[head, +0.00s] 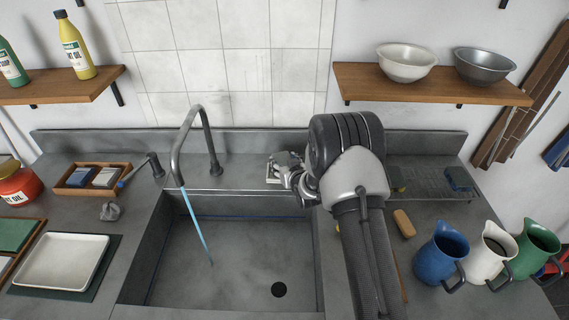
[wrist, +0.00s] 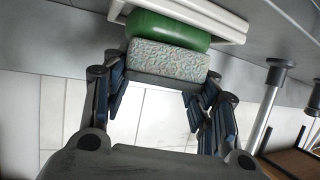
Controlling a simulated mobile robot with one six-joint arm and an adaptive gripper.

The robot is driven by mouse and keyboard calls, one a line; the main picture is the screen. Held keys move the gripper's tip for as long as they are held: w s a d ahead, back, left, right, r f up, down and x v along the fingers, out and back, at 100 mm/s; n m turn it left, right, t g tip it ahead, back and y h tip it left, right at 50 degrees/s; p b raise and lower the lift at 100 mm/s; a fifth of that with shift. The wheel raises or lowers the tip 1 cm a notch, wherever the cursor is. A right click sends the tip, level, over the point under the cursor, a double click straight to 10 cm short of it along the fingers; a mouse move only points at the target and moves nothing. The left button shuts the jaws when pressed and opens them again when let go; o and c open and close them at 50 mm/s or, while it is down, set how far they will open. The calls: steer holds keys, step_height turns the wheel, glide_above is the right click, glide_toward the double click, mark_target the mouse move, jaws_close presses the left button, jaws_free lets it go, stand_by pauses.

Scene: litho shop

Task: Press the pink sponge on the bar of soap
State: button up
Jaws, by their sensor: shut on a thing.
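My gripper (wrist: 155,100) is shut on a speckled, pale grey-looking sponge (wrist: 165,60), which fills the space between its fingers; no clear pink shows on it. A green bar of soap (wrist: 165,30) lies just beyond the sponge in a white soap dish (wrist: 232,24). The sponge's far edge meets the soap in the wrist view; I cannot tell how hard it presses. In the head view my gripper (head: 287,176) is behind the sink beside the white dish (head: 272,172). The arm and gripper hide the soap and sponge there.
A tap (head: 207,140) runs a blue stream into the sink (head: 235,245). On the right are a wire rack (head: 430,184) with sponges, a tan block (head: 404,223) and blue, white and green jugs. A wooden tray (head: 76,190) and a cream tray (head: 62,261) stand left.

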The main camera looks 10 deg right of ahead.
mark_target(285, 163)
steer(key=shift+s+f, duration=0.15)
steer(key=shift+f, duration=0.05)
steer(key=shift+r+p, duration=1.05)
steer(key=shift+r, duration=1.45)
steer(key=shift+r+p, duration=0.4)
steer(key=shift+r, duration=0.7)
